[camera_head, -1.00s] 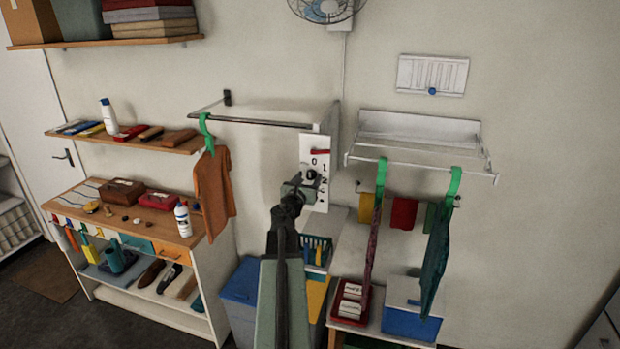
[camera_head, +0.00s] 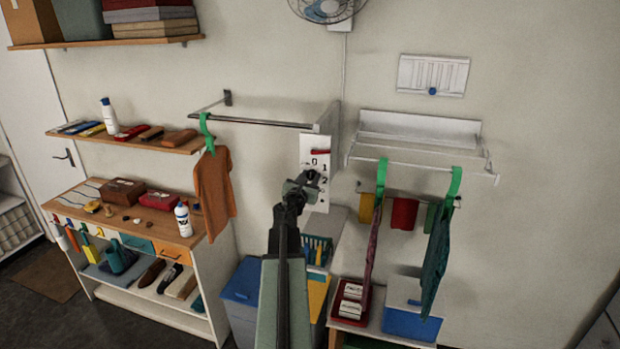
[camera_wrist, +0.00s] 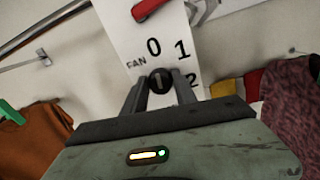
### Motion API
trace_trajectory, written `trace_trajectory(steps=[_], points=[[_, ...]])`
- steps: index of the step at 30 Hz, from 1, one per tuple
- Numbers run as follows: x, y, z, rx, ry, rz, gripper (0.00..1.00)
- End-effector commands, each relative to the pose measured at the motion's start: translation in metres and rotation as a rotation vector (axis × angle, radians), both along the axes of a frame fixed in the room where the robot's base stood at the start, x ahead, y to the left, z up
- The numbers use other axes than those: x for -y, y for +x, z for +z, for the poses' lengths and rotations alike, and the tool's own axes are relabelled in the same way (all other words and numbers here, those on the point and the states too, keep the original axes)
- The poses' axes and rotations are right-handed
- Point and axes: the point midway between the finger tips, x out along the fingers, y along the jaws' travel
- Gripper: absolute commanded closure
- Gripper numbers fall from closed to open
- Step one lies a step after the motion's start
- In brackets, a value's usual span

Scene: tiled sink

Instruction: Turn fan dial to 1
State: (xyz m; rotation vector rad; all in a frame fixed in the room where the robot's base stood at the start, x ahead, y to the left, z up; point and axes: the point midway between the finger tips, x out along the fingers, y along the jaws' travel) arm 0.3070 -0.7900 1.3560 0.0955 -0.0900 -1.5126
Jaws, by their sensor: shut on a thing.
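The fan dial (camera_wrist: 160,80) is a small round black knob with a pale mark on a white panel (camera_wrist: 128,28). The panel reads FAN, with 0 above the knob, 1 to the upper right and 2 to the right, partly behind a finger. The pale mark runs roughly up and down in the wrist view; its exact setting is hard to tell. My gripper (camera_wrist: 160,88) is shut on the dial, one finger on each side. In the head view, my gripper (camera_head: 304,186) covers much of the dial, and the panel (camera_head: 308,150) shows above it.
A red switch or lever (camera_wrist: 148,8) sits on the panel above the numbers. A rail with an orange shirt (camera_head: 213,190) hangs left. A wall rack (camera_head: 420,128) with hanging cloths is right. A wall fan (camera_head: 325,8) is above.

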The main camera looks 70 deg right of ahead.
Motion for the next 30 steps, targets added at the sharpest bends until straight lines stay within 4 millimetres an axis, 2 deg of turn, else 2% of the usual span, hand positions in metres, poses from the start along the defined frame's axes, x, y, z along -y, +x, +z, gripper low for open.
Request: trace_trajectory(steps=[18, 30], points=[[-0.0005, -0.0027, -0.0018, 0.555, 0.031, -0.001, 1.00], [-0.0005, -0.0037, -0.0027, 0.830, 0.047, -0.002, 1.00]])
